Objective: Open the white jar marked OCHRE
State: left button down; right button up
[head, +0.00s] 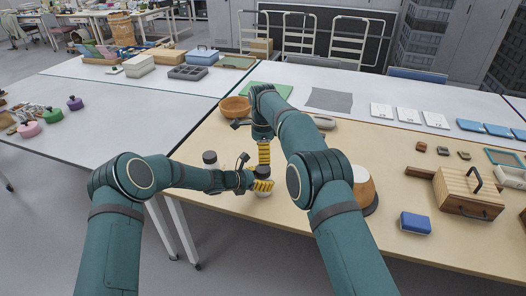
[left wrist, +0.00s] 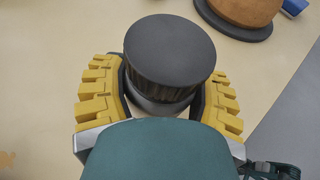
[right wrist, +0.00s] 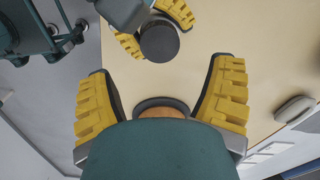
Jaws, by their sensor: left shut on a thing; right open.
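A small jar with a round black lid (head: 262,171) stands on the tan table, with a bit of its pale body showing below my fingers. My left gripper (head: 262,185) is shut on the jar's body below the lid, one finger on each side. The lid (left wrist: 168,50) fills the middle of the left wrist view. No marking on the jar can be read. The lid also shows beyond the right fingers in the right wrist view (right wrist: 159,41).
Another dark-lidded jar (head: 210,158) stands to the left, near the table edge. A brown and white pot on a dark base (head: 364,188) is to the right, partly behind my right arm. A wooden bowl (head: 235,108) is behind. A blue box (head: 415,223) lies front right.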

aim_at(263, 168)
notch_tip(263, 168, down, 8)
jog(key=shift+r, duration=0.15)
dwell(0.3)
jog(key=c, duration=1.3)
jog(key=n, duration=1)
jog(key=o, duration=1.3)
